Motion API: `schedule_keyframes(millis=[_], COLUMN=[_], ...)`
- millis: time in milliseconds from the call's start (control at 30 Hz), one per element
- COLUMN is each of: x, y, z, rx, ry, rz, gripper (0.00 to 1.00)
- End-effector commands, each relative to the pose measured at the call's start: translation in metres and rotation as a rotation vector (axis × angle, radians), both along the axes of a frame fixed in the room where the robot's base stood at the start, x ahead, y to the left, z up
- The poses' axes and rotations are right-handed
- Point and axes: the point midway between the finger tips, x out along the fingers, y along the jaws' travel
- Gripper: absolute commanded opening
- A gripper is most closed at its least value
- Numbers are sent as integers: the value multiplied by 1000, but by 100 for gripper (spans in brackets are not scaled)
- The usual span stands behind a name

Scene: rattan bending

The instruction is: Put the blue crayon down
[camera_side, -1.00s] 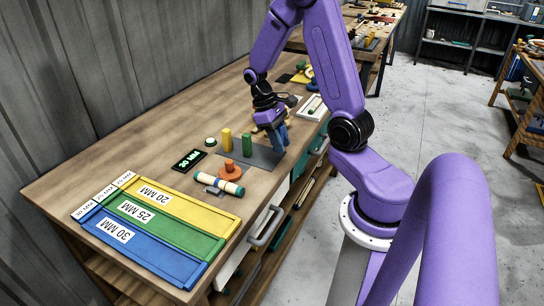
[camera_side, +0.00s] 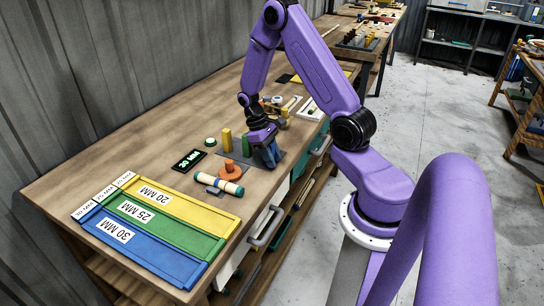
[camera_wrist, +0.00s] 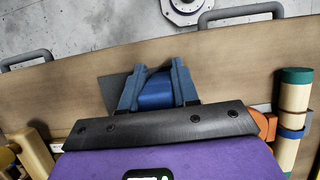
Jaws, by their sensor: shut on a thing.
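The blue crayon (camera_wrist: 156,92) is between the two blue fingers of my gripper (camera_wrist: 156,84) in the wrist view, which are shut on it. In the side view my gripper (camera_side: 267,157) is low over the near right part of the dark grey mat (camera_side: 240,161). The crayon cannot be told apart from the blue fingers there, and I cannot tell whether its lower end touches the mat. A green crayon (camera_side: 246,145) and a yellow crayon (camera_side: 227,140) stand upright to the left of my gripper.
An orange knobbed piece (camera_side: 231,171) and a banded rattan roll (camera_side: 219,184) lie left of the gripper. A "20 MM" display (camera_side: 189,160) and green button (camera_side: 210,142) sit farther left. Yellow, green and blue trays (camera_side: 180,212) fill the table's near end.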

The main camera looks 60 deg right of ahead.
Motion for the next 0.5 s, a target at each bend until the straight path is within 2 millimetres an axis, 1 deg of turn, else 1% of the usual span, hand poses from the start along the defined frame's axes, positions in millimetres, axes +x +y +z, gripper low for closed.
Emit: schedule_keyframes(millis=[267,300,367,400,500], x=[0,0,0,0,0], y=[0,0,0,0,0], z=[-3,-3,-3,-3,-3], rx=[0,0,0,0,0], ry=[1,1,1,1,1], rz=[0,1,0,0,0], gripper=[10,33,52,55,55])
